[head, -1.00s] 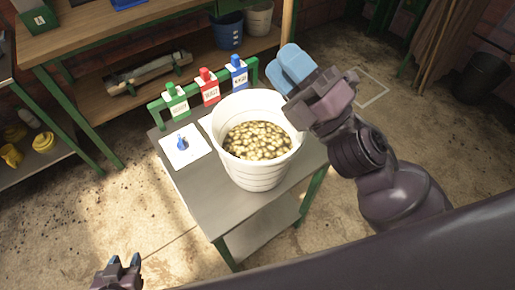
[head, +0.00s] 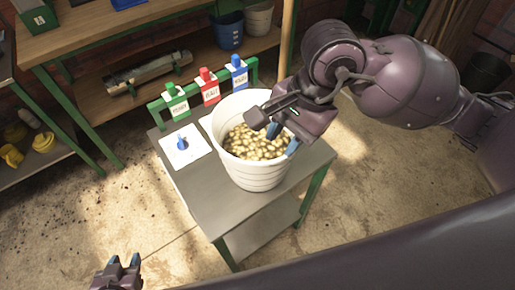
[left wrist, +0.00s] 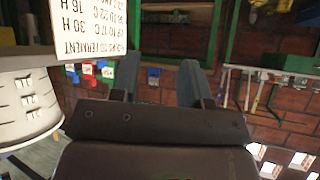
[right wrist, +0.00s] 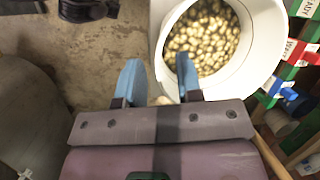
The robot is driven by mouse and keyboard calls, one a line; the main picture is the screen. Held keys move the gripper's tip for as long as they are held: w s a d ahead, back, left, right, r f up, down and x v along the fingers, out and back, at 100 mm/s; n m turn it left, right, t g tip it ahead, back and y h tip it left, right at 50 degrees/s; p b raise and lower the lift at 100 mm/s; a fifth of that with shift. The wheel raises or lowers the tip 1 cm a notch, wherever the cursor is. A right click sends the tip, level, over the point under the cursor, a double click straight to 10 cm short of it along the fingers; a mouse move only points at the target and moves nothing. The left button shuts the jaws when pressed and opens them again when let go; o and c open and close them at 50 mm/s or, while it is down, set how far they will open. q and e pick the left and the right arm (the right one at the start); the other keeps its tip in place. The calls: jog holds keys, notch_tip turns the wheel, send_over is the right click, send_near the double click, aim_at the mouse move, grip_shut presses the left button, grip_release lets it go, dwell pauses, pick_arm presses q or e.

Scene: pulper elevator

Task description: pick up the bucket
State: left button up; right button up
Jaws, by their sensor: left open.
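The white bucket (head: 256,177) stands upright on the small grey table, filled with pale beans (head: 243,143). My right gripper (head: 277,138) is over the bucket's right rim, pointing down. In the right wrist view the right gripper (right wrist: 160,78) is open; one finger shows over the bucket opening, the other outside the rim (right wrist: 161,45). I cannot tell how deep the fingers reach. My left gripper (head: 124,262) is open and empty at the lower left, apart from the table. The left wrist view shows a white ribbed container (left wrist: 28,105) at its left edge, perhaps this bucket.
Green, red and blue labelled tags (head: 208,88) stand on a green rail behind the bucket. A wooden workbench (head: 130,45) is behind.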

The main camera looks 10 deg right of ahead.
jog(key=w+d+t+h, duration=0.1)
jog(key=w+d+h, duration=0.1)
jog(key=d+h, duration=0.15)
jog(key=shift+y, duration=0.35)
jog(key=f, duration=0.3)
jog(key=f+b, duration=0.1)
jog(key=f, duration=0.2)
jog(key=w+f, duration=0.1)
jog(key=f, duration=0.3)
jog(key=shift+w+b, duration=0.1)
jog(key=shift+b, duration=0.2)
grip_shut()
dwell(0.7)
jog(key=shift+r+t, duration=0.1)
jog(key=shift+t, duration=0.2)
